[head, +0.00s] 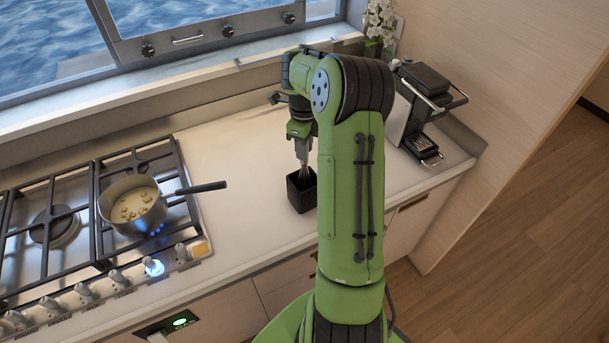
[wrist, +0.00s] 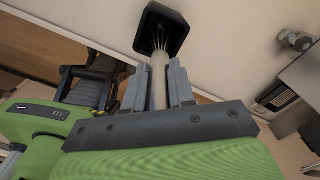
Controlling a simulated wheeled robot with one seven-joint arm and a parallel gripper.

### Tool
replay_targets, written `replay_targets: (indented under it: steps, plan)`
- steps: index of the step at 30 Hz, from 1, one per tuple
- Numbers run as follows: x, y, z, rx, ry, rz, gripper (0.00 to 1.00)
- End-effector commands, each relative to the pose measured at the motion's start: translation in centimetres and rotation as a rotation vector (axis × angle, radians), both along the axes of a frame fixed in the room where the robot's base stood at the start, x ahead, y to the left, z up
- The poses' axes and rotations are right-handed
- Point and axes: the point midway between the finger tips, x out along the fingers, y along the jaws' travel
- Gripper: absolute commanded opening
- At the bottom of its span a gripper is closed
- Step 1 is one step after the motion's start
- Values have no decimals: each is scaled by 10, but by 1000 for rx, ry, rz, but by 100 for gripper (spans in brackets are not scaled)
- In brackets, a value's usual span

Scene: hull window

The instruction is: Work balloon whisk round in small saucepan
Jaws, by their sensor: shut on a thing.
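The small saucepan (head: 133,205) stands on the hob with its dark handle pointing right. It holds a pale liquid with several lumps, and blue flame shows under it. The balloon whisk (head: 304,173) points wires-down into a square black holder (head: 302,190) on the counter. My gripper (head: 302,157) is shut on the whisk's handle, above the holder and well to the right of the saucepan. In the wrist view the pale handle of the whisk (wrist: 158,80) lies between the two fingers, and its wires reach into the black holder (wrist: 161,32). The wire ends are hidden inside the holder.
The gas hob (head: 95,215) has black grates and a row of knobs along its front. White counter (head: 240,170) lies clear between saucepan and holder. A black press grill (head: 430,95) and a flower vase (head: 375,45) stand to the right, with the window sill behind.

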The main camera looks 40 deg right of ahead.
Motion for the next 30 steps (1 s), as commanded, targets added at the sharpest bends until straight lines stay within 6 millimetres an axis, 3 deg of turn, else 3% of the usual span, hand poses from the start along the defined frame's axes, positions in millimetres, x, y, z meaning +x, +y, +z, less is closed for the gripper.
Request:
replay_targets:
  steps: [3, 4, 8, 16, 30]
  plan:
    - [0, 0, 0, -1, 0, 0, 0]
    - [0, 0, 0, -1, -1, 0, 19]
    - [0, 0, 1, -1, -1, 0, 0]
    - [0, 0, 2, -1, -1, 0, 0]
    - [1, 0, 78, -3, -3, 1, 0]
